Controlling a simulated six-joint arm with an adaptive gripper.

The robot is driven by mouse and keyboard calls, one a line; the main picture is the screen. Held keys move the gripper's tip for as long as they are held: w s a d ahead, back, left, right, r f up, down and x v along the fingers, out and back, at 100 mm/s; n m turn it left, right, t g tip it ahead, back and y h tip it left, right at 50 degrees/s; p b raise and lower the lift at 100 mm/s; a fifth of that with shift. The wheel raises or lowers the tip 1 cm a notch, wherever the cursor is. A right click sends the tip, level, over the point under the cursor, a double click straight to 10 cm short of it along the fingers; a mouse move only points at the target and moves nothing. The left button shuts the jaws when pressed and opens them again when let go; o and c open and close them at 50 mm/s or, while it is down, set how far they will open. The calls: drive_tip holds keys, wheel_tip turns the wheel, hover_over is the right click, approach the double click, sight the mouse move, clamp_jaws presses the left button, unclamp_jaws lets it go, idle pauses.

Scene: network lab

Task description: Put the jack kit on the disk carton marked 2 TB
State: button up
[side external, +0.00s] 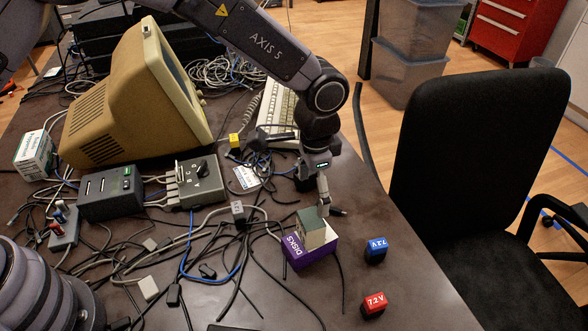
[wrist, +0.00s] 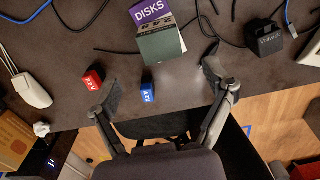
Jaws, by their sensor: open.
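A small box with a dark green top and pale sides (side external: 316,230), which seems to be the jack kit, rests on a purple carton lettered DISKS (side external: 299,256). In the wrist view the green box (wrist: 160,43) overlaps the purple DISKS carton (wrist: 150,12). I cannot read a 2 TB mark on the carton. My gripper (side external: 322,200) is close above and behind the green box in the side view.
A blue 7.2 V block (side external: 375,249) and a red 7.2 V block (side external: 373,304) stand right of the carton near the table edge. Loose cables, a grey switch box (side external: 201,183) and a beige monitor (side external: 125,100) crowd the left. A black chair (side external: 470,150) stands beyond the edge.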

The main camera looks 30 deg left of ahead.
drive_tip(key=s+a+r+n+t+h, duration=0.1)
drive_tip(key=s+a+r+n, duration=0.15)
drive_tip(key=a+r, duration=0.9)
drive_tip(key=s+a+r+n+t, duration=0.2)
drive_tip(key=s+a+r, duration=0.1)
drive_tip(key=a+r, duration=0.8)
drive_tip(key=s+a+r+n+t, duration=0.1)
drive_tip(key=s+a+n, duration=0.1)
drive_tip(key=s+a, duration=0.3)
drive_tip(key=s+a+r+n+t+y, duration=0.1)
drive_tip(key=s+a, duration=0.5)
drive_tip(key=s, duration=0.6)
drive_tip(key=shift+s+a+n+t, duration=0.25)
drive_tip(key=shift+s+n+t, duration=0.05)
drive_tip(key=shift+n, duration=0.45)
